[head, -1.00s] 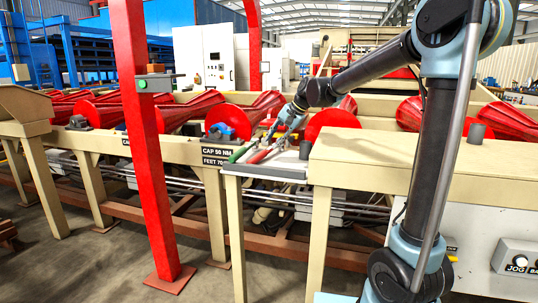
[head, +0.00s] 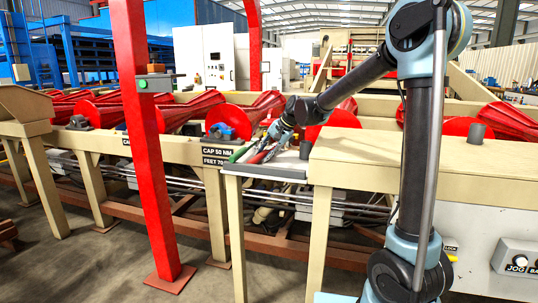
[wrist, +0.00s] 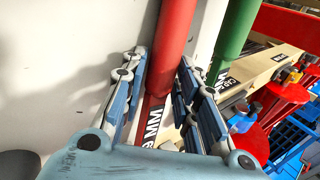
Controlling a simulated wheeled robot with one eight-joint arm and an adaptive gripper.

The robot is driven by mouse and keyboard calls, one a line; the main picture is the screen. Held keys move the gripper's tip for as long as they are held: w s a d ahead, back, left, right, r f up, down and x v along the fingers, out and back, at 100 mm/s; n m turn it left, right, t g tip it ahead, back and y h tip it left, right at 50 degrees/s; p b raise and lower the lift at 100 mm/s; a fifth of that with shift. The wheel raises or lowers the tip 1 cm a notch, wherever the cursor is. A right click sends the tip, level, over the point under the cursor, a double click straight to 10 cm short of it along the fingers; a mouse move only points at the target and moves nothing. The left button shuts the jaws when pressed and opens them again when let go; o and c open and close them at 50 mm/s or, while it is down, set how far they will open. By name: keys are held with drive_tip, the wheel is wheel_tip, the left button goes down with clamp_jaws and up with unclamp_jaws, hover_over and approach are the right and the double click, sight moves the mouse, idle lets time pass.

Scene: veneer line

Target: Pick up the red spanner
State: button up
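The red spanner (wrist: 174,38) runs lengthwise between the fingers of my gripper (wrist: 163,60) in the wrist view. The near end of the spanner is hidden behind the gripper body. In the head view my gripper (head: 270,145) is low over the grey-topped side tray (head: 285,171), and the red spanner (head: 258,157) shows just below it.
A green spanner (wrist: 235,30) lies to the right of the red one, close to my right finger; it also shows in the head view (head: 240,153). A red post (head: 148,130) stands left of the tray. A beige bench (head: 390,150) stands right of it.

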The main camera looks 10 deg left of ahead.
clamp_jaws()
